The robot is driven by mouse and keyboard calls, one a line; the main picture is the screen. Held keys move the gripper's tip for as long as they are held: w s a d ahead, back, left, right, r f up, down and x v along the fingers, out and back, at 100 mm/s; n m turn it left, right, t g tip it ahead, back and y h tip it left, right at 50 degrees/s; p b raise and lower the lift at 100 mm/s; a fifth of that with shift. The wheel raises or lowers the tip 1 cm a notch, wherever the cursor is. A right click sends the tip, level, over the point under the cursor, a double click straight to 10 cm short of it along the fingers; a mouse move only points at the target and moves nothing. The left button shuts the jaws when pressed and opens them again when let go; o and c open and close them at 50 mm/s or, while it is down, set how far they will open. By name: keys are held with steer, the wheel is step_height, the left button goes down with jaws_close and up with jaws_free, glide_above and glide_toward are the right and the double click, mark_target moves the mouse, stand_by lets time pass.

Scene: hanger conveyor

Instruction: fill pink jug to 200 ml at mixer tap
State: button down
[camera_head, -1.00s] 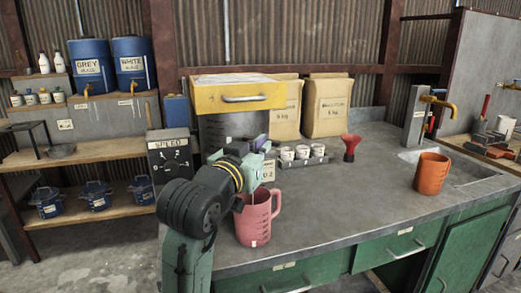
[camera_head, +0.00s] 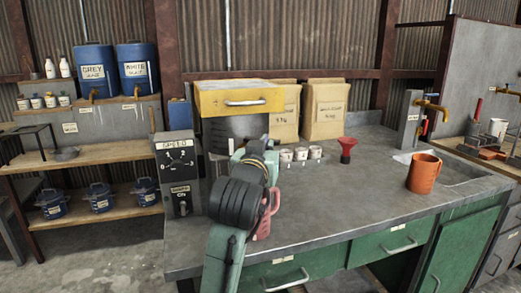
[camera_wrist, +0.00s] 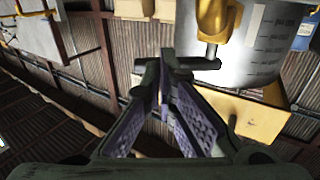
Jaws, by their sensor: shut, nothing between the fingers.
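The pink jug (camera_head: 265,220) stands on the grey bench in the head view, mostly hidden behind my arm; its handle shows at the right. How full it is cannot be seen. The mixer is a steel vessel (camera_head: 222,132) under a yellow top (camera_head: 240,98). In the wrist view the graduated vessel (camera_wrist: 265,45) and its brass-yellow tap (camera_wrist: 212,22) are close in front. My gripper (camera_wrist: 168,68) is shut and empty, its tips by a dark bar below the tap; contact cannot be told. My arm hides the fingertips in the head view.
An orange jug (camera_head: 423,173) stands by the sink at the right. White cups (camera_head: 300,154), a red funnel (camera_head: 347,149) and paper sacks (camera_head: 324,110) stand along the back. A speed control box (camera_head: 178,165) is left of the mixer. The middle bench is clear.

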mark_target(275, 140)
steer(key=shift+w+d+p, duration=0.3)
steer(key=shift+w+d, duration=0.2)
steer(key=shift+w, duration=0.25)
steer(key=shift+w+d+p, duration=0.3)
steer(key=shift+w+d, duration=0.15)
steer(key=shift+w, duration=0.35)
steer(key=shift+d+f, duration=0.1)
